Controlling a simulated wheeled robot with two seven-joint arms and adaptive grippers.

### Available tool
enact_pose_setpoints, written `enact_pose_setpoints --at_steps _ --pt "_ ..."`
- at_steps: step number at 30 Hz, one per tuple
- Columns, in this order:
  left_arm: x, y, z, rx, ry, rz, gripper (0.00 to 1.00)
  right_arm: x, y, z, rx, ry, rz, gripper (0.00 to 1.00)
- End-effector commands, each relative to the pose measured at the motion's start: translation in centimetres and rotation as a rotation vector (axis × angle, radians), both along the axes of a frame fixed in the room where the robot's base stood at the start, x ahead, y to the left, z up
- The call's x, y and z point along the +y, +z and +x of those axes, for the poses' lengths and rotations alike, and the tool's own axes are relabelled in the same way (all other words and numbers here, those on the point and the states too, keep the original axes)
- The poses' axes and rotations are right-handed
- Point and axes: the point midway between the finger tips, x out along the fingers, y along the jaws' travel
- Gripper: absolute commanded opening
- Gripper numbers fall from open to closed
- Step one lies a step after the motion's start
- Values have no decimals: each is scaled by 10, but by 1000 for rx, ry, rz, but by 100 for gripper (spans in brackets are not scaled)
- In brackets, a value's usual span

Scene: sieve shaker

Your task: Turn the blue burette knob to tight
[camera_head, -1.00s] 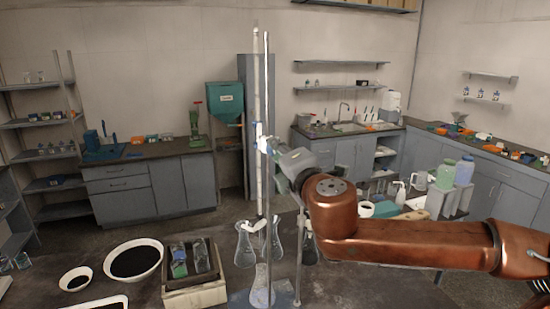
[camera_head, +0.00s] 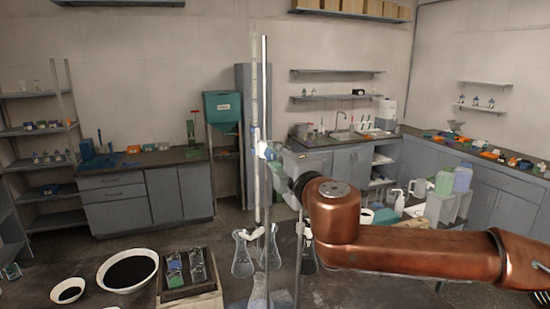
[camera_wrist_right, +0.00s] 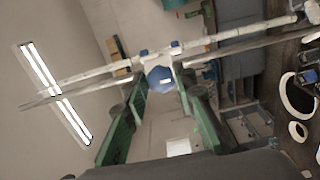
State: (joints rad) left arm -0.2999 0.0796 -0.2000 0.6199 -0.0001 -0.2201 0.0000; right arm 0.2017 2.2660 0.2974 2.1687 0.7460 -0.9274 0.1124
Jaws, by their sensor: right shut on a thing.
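A tall, thin burette (camera_head: 256,197) stands upright beside a metal rod (camera_head: 265,75) in the middle of the head view. In the right wrist view, the burette (camera_wrist_right: 225,37) runs across the upper part of the picture. The round blue knob (camera_wrist_right: 160,78) sits on it between the two fingertips. My right gripper (camera_wrist_right: 161,77) is shut on the blue knob, with green finger pads on both sides. In the head view, my right gripper (camera_head: 270,152) reaches the burette from the right, and its fingertips are small there. My left gripper is not in view.
Glass flasks (camera_head: 242,256) stand around the burette's foot. Bottles (camera_head: 450,180) stand behind my right arm.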

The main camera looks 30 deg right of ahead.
Motion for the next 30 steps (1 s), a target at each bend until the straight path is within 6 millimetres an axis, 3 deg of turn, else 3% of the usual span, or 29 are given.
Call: enact_pose_setpoints --at_steps 3,4,11,22,30 --pt "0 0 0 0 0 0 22 -1 1 0 -1 -1 1 1" --pt "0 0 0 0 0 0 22 -1 1 0 -1 -1 1 26" --pt "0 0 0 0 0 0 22 0 0 0 -1 0 0 41" --pt "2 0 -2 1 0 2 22 1 1 -5 -2 1 1 42" --pt "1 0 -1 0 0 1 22 11 2 -41 -6 5 3 42"
